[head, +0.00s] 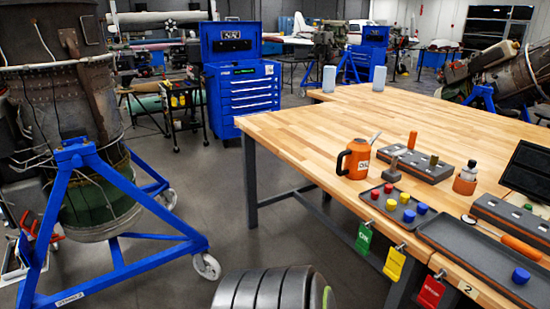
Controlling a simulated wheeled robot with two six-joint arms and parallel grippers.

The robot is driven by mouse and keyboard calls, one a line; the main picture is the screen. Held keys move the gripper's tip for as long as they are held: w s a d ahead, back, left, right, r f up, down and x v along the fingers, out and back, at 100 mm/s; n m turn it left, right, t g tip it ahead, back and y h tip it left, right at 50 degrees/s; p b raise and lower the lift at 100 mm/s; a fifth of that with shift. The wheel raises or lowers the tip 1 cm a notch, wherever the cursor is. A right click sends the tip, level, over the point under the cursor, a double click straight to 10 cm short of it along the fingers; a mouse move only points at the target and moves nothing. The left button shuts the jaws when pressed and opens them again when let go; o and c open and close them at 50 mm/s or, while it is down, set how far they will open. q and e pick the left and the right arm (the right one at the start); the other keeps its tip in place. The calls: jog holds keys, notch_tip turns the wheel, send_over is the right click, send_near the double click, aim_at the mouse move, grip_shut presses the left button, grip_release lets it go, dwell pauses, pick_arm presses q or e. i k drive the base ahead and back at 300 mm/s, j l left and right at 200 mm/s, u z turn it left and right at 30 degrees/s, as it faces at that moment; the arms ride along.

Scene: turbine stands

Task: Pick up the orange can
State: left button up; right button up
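The orange can (356,159) stands upright on the wooden workbench, near its front edge. It has a black handle on its left side, a white label with dark lettering, and a thin grey spout pointing up to the right. Nothing touches or covers it from this view. Neither of my grippers shows in the head view.
The wooden workbench (300,125) has clear space left of and behind the can. A tray (380,205) with coloured caps, a grey block (415,163) with tools and an orange bottle (465,180) stand nearby. Coloured tags hang at the front edge. A blue turbine stand (95,200) is left.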

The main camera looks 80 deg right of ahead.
aim_at(358, 154)
jog(key=k+z, duration=0.1)
jog(key=z, duration=1.65)
jog(key=j+z, duration=0.15)
jog(key=z, duration=1.4)
jog(key=i+j+u, duration=0.15)
jog(key=i+u, duration=0.2)
jog(key=i, duration=0.2)
